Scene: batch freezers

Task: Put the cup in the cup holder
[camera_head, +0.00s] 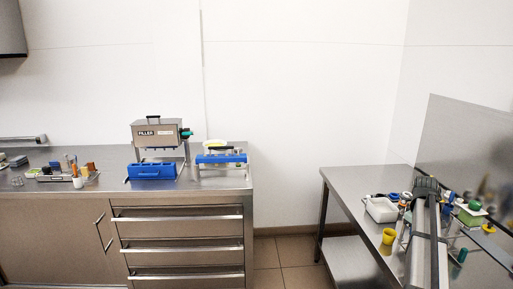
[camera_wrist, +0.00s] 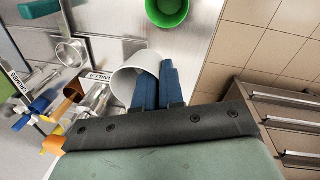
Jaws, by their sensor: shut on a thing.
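In the wrist view, my gripper (camera_wrist: 156,72) has two blue fingers close together at a white cup (camera_wrist: 128,78). It is shut on the cup, and the fingers hide part of its side. The cup lies slanted in this view, beside a metal rack (camera_wrist: 95,102) with flavour labels. A round metal ring or small pan (camera_wrist: 72,52) is up and left of the cup; I cannot tell whether it is the cup holder. In the head view, my gripper (camera_head: 425,186) is over the right steel table, and the held cup cannot be made out there.
A green cup (camera_wrist: 168,8) stands near the table edge in the wrist view. Orange and blue tools crowd the left side. In the head view, a yellow cup (camera_head: 389,236) and a white container (camera_head: 381,209) stand on the right table (camera_head: 345,180). Its back left is clear.

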